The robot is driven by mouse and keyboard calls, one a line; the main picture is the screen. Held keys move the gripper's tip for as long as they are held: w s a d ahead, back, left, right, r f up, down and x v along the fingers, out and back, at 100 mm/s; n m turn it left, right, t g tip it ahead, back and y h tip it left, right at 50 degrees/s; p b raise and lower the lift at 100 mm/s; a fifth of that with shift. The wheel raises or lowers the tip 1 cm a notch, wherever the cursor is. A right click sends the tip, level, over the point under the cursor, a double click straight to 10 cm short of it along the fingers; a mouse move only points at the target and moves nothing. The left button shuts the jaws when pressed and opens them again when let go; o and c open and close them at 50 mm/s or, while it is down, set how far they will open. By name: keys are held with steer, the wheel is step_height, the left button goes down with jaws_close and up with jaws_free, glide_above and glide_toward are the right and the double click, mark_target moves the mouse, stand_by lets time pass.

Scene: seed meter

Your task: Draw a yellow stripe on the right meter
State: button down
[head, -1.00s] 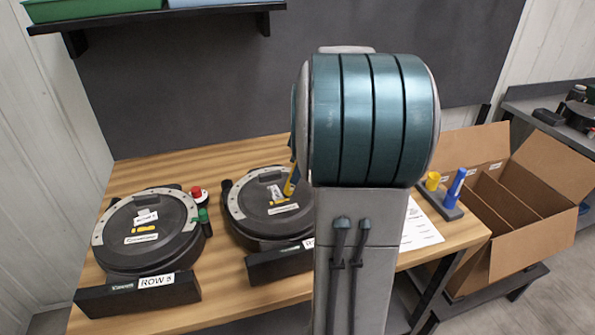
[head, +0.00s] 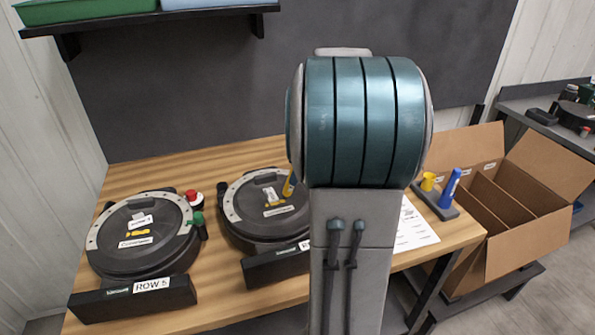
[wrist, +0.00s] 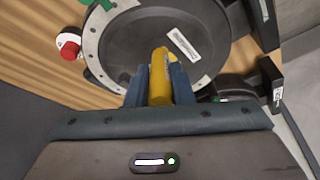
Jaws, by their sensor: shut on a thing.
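The right meter (head: 240,215) is a round dark unit with a grey rim on the table; my arm hides part of its right side. My gripper (wrist: 158,88) is shut on a yellow marker (wrist: 160,70) and holds it over this meter's dark lid (wrist: 130,40). In the head view the marker (head: 289,183) is tilted, its lower end close to the lid beside a small yellow patch; I cannot tell whether it touches. White labels lie on the lid. The left meter (head: 120,250) has a yellow mark between its white labels, above a ROW 5 plate.
A red-topped thing (head: 193,196) and a green one (head: 198,220) stand between the meters. A holder (head: 437,209) at the right carries a yellow cap (head: 428,181) and a blue marker (head: 451,188). A paper sheet (head: 412,228) lies nearby. An open carton (head: 520,245) stands right of the table.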

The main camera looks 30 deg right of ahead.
steer(key=shift+r+p, duration=1.95)
steer(key=shift+r, duration=1.1)
